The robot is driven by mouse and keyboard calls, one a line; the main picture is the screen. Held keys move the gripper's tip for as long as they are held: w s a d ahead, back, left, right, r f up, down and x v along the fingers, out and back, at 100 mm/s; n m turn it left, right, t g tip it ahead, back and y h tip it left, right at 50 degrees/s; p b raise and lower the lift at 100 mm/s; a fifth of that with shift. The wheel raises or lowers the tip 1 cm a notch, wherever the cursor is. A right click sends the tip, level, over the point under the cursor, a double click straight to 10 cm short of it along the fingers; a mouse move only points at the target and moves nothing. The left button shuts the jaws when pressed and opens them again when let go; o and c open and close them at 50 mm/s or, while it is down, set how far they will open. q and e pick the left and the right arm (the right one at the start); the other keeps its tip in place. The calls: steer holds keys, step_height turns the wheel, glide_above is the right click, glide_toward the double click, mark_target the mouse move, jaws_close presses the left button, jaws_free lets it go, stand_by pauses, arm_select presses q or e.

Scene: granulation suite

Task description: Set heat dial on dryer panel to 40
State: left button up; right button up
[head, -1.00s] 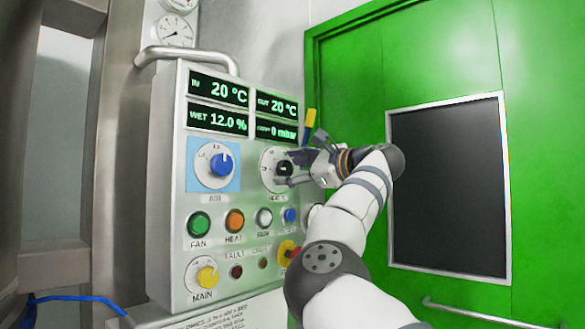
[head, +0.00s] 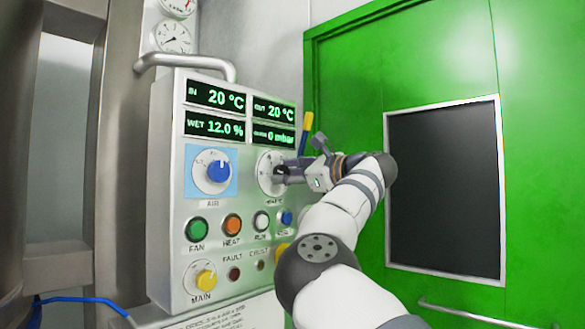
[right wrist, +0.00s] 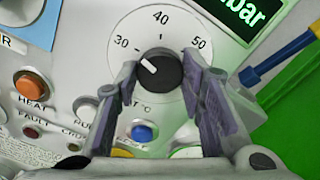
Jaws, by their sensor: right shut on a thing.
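The heat dial is a black knob (right wrist: 163,74) on a white round scale marked 30, 40 and 50, below a green readout in the right wrist view. Its white pointer aims up-left toward the 30 mark. My right gripper (head: 288,171) is at the dial in the head view, its fingers shut on the sides of the knob. The fingers partly cover the scale in the head view. The dryer panel (head: 168,230) is upright and grey. My left gripper is not in view.
A blue AIR dial (head: 217,172) sits left of the heat dial. Several push buttons, including the orange HEAT button (head: 232,224), lie below. A yellow-and-blue lever (head: 307,122) stands just right of the panel, close to my gripper. A green door (head: 345,90) is behind my arm.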

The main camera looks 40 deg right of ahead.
steer(key=shift+s+r+m, duration=0.3)
steer(key=shift+r+m, duration=0.2)
steer(key=shift+r, duration=0.05)
steer(key=shift+w+f+m+p, duration=0.2)
steer(key=shift+m+p, duration=0.3)
steer(key=shift+m, duration=0.4)
steer(key=m, duration=0.2)
steer(key=shift+f+m, duration=0.15)
steer(key=shift+m, duration=0.15)
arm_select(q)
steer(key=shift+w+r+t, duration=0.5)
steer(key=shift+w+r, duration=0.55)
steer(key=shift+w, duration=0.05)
arm_select(e)
steer(key=shift+m, duration=1.9)
steer(key=o, duration=1.1)
steer(key=shift+w+f, duration=0.1)
steer(key=shift+o, duration=0.2)
